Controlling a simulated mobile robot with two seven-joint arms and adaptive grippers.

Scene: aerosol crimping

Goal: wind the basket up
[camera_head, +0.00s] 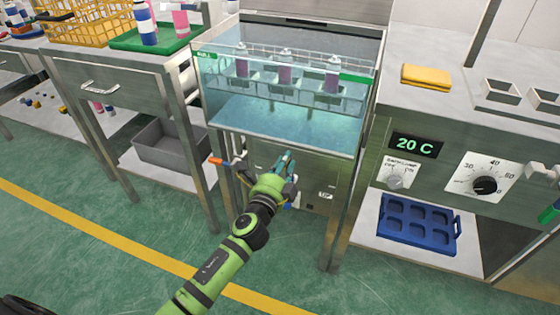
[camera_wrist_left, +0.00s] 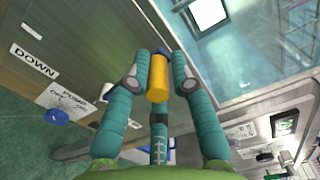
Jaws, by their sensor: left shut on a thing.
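My left gripper (camera_head: 284,163) is in front of the steel cabinet under the water tank (camera_head: 270,108). In the left wrist view its teal fingers (camera_wrist_left: 158,78) are shut on a yellow-orange cylindrical handle (camera_wrist_left: 158,80) with a dark blue end. The gripper hides this handle in the head view. The wire basket (camera_head: 342,91) is in the upper part of the tank and holds several grey-and-pink spray cans (camera_head: 285,68) upright. I cannot tell exactly how deep the basket sits in the water. My right gripper is not in view.
An orange-tipped lever (camera_head: 215,160) is left of my left gripper. A DOWN label (camera_wrist_left: 35,62) and a blue knob (camera_wrist_left: 57,117) show in the wrist view. A control panel with 20 C display (camera_head: 415,145) and a blue tray (camera_head: 418,224) are right; a grey bin (camera_head: 170,146) is left.

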